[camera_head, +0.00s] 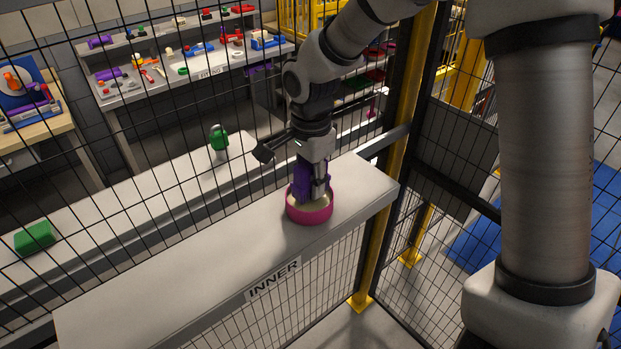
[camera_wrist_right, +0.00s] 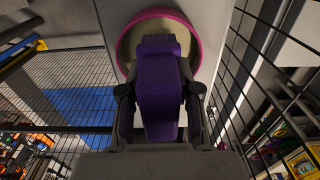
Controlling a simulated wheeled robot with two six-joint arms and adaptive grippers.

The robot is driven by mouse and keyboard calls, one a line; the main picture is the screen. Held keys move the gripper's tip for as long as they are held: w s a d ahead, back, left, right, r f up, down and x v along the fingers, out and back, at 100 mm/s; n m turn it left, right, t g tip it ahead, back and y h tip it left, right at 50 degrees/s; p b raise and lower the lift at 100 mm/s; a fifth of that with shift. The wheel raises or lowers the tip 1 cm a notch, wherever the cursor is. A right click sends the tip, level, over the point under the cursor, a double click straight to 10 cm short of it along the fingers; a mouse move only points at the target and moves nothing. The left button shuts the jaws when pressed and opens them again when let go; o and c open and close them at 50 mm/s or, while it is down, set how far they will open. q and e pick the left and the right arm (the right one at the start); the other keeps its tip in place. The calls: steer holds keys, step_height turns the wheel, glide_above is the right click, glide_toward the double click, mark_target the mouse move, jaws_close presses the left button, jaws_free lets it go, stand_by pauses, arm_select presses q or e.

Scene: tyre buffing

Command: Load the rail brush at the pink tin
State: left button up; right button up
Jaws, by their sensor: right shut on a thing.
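A round pink tin (camera_head: 309,214) with a pale inside stands on the grey shelf marked INNER in the head view. Its pink rim also shows at the top of the wrist view (camera_wrist_right: 197,22). My right gripper (camera_head: 313,184) points down over the tin and is shut on a purple brush (camera_head: 299,186). In the wrist view the purple brush (camera_wrist_right: 159,95) sits between the two dark fingers, with its far end over or inside the tin. I cannot tell whether the brush touches the contents. My left gripper is not in view.
A wire mesh fence with yellow posts (camera_head: 394,150) stands around the INNER shelf (camera_head: 180,265). A bench of coloured tools (camera_head: 185,70) is farther back. The shelf left of the tin is clear.

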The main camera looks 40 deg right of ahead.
steer(key=shift+f+b, duration=0.5)
steer(key=shift+f, duration=0.45)
steer(key=o, duration=1.1)
steer(key=c, duration=0.4)
steer(key=shift+r, duration=0.1)
steer(key=shift+r+p, duration=0.65)
steer(key=shift+p, duration=0.05)
